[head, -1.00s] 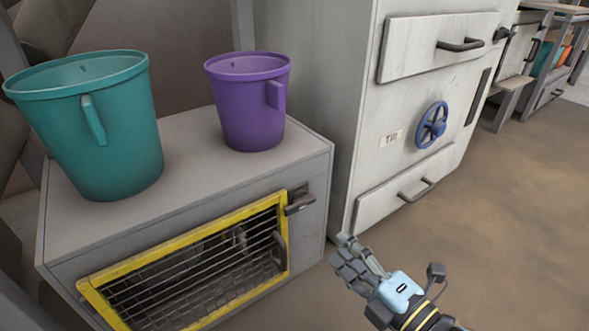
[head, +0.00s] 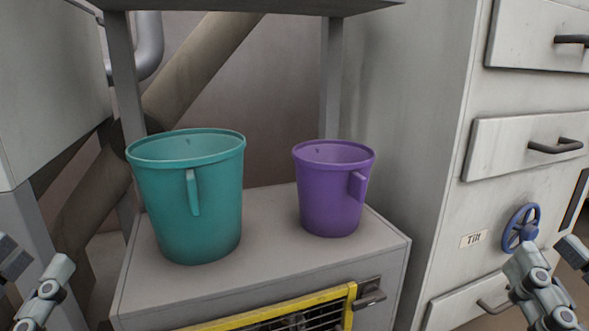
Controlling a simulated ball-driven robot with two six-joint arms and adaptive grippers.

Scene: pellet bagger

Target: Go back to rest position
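My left gripper (head: 22,275) shows at the lower left edge of the head view, partly cut off. Its grey fingers are spread apart with nothing visible between them. My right gripper (head: 550,265) shows at the lower right edge, in front of the white cabinet in the picture. Its fingers are also spread apart, with nothing visible between them. Both grippers are clear of the buckets. A large teal bucket (head: 213,215) and a smaller purple bucket (head: 325,205) stand upright and apart on a grey box top, handles facing forward.
The grey box (head: 270,261) has a yellow-framed grille door (head: 270,315) with a dark latch. A grey shelf or hopper overhangs the box. Pipes run behind.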

